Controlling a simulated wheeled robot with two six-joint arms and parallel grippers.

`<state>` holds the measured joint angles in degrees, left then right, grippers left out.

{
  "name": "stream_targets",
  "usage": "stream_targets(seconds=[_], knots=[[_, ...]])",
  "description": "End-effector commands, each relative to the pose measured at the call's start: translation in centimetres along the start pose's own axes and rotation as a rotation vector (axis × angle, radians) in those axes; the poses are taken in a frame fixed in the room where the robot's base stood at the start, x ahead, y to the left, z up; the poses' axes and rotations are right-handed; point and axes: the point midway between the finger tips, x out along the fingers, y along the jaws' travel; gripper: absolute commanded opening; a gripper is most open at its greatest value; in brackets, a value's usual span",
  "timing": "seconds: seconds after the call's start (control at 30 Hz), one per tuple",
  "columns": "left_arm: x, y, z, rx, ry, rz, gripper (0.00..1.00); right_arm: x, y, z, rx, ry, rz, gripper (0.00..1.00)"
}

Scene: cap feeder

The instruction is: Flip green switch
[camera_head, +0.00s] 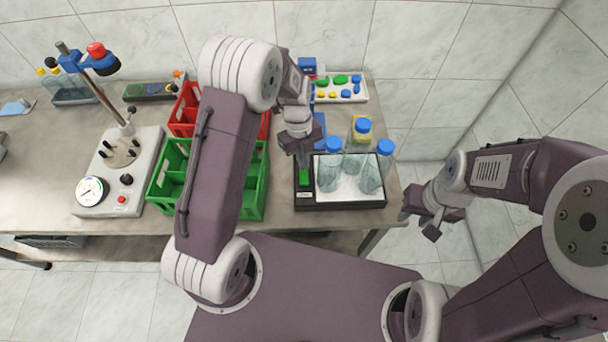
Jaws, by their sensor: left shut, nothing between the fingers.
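The green switch (305,177) is on the left end of a dark flat device (340,202) near the table's front right. My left gripper (303,158) is shut and empty, pointing down right at the switch's upper end. It covers part of that area, so I cannot tell whether it touches the switch or which way the switch is tipped. My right gripper (421,226) hangs off the table's right side, away from the device, with its fingers apart and nothing between them.
Several blue-capped bottles (370,178) stand on the device's light plate, close to my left gripper. A green crate (255,200) and a red crate (184,112) stand to the left, partly behind my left arm. A gauge stand (112,190) is farther left.

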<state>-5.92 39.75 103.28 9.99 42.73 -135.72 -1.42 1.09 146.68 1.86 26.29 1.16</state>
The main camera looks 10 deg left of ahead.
Motion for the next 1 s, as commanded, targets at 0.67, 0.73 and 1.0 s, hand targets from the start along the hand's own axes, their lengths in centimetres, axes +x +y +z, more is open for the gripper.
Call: stream_targets(seconds=[0.67, 0.73, 1.0], knots=[[0.9, 0.0, 0.1, 0.0, 0.0, 0.0, 0.0, 0.7, 0.0, 0.1, 0.0, 0.0, 0.0, 0.36], [1.0, 0.0, 0.1, 0.0, 0.0, 0.0, 0.0, 0.8, 0.0, 0.1, 0.0, 0.0, 0.0, 0.36], [1.4, 0.0, 0.2, 0.0, 0.0, 0.0, 0.0, 1.1, 0.0, 0.1, 0.0, 0.0, 0.0, 0.36]])
